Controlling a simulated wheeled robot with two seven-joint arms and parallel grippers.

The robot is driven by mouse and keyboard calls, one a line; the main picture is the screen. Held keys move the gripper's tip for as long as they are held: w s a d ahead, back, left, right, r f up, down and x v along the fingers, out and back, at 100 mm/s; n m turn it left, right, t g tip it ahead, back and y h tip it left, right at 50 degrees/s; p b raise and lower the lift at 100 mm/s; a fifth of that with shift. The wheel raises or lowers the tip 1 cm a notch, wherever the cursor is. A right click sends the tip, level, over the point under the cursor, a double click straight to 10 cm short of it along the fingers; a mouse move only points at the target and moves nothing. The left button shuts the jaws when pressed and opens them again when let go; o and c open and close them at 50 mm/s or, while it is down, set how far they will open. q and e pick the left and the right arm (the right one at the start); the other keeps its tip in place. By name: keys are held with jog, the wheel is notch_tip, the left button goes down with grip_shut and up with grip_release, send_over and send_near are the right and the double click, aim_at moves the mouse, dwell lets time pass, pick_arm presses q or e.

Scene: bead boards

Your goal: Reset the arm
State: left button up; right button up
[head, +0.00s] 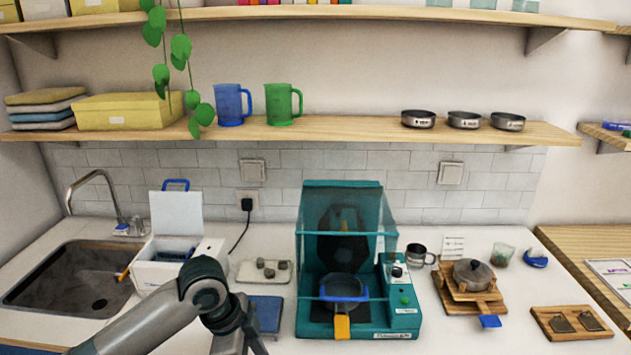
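My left arm comes in from the lower left and bends at a grey joint in front of the white box. My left gripper (240,343) points down at the bottom edge, over the counter near a blue flat pad (266,313). Its fingertips are cut off by the frame, so I cannot tell its opening or whether it holds anything. My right arm and gripper are not in view.
A teal machine (315,318) with a raised clear hood stands right of my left gripper. An open white box (170,270) and a sink (65,285) are left. Shelves hang above.

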pick_arm(q)
jog(key=s+d+f+n+t+h, duration=0.25)
jog(key=s+f+n, duration=0.45)
jog(key=s+f, duration=0.35)
jog(key=s+a+f+n+y, duration=0.3)
jog(key=s+a+f+n, duration=0.1)
jog(key=s+a, duration=0.35)
jog(key=s+a+f+n+y, duration=0.2)
jog(key=s+a+f+n, duration=0.3)
jog(key=s, duration=0.4)
notch_tip(320, 180, down, 28)
jog(key=s+a+g, duration=0.1)
jog(key=s, duration=0.1)
jog(key=s+a+f+m+g, duration=0.1)
jog(key=s+a+f, duration=0.2)
jog(key=s+f, duration=1.4)
jog(key=shift+s+a+f+y+b, duration=0.2)
jog(key=shift+s+f+y+b, duration=0.15)
jog(key=shift+s+b, duration=0.1)
